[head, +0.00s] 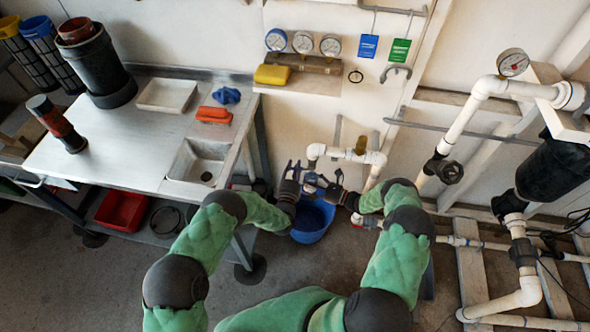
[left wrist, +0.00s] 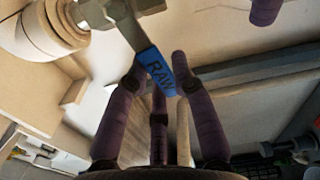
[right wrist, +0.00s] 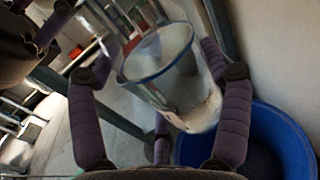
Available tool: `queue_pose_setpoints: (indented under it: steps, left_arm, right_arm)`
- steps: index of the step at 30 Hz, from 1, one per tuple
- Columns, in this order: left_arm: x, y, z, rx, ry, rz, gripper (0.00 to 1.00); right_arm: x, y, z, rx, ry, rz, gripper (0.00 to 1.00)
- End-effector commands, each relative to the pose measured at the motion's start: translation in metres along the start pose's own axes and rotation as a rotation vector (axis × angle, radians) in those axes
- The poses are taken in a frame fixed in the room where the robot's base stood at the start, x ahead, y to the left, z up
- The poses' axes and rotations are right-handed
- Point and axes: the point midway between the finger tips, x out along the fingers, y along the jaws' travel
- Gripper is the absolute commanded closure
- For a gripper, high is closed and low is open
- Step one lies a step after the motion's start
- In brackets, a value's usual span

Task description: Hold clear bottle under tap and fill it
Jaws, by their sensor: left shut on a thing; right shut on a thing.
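The clear bottle (right wrist: 165,70) has a blue rim and shows in the right wrist view, between the fingers of my right gripper (right wrist: 158,48). That gripper is shut on it. Its mouth is open; I cannot tell whether water is in it. My left gripper (left wrist: 158,62) is shut on the blue tap lever (left wrist: 158,74), marked RAW, on a metal valve (left wrist: 98,14). In the head view, my left gripper (head: 309,179) is close beside my right gripper (head: 332,190). Both are by the white pipe (head: 345,154), and they largely hide the tap and the bottle there.
A blue bucket (head: 312,222) stands on the floor below the grippers. The metal bench with a sink (head: 200,165) is at left. White pipework (head: 465,120) and a black filter housing (head: 553,168) are at right. Gauges (head: 303,42) hang on the wall.

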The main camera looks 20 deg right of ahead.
Motion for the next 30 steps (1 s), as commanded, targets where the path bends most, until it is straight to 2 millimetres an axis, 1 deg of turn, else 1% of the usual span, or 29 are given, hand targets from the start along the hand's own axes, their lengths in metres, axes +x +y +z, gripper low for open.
queue_pose_setpoints:
  steps: [6,12,26,27,29,30]
  left_arm:
    - [0.0,0.0075,0.0016,0.119,-0.001,-0.001,1.0]
    - [0.0,0.011,0.0024,0.179,-0.001,-0.001,1.0]
    - [-0.0001,0.0119,0.0027,0.198,-0.001,-0.001,1.0]
    - [-0.0001,0.0119,0.0027,0.198,-0.001,-0.001,0.73]
    - [-0.0001,0.0119,0.0027,0.198,-0.001,-0.001,0.56]
    - [-0.0001,0.012,0.0027,0.198,-0.001,-0.001,0.5]
  right_arm:
    - [0.0,-0.0004,0.0006,-0.001,-0.001,0.0,0.54]
    - [0.0,-0.0004,0.0006,-0.001,-0.001,0.0,0.54]
    - [0.0,-0.0005,0.0006,-0.001,-0.001,0.0,0.54]
    - [0.0,-0.0004,0.0006,-0.001,-0.001,0.0,0.54]
    - [0.0,-0.0004,0.0006,-0.001,-0.001,0.0,0.54]
    - [0.0,-0.0004,0.0006,-0.001,-0.001,0.0,0.54]
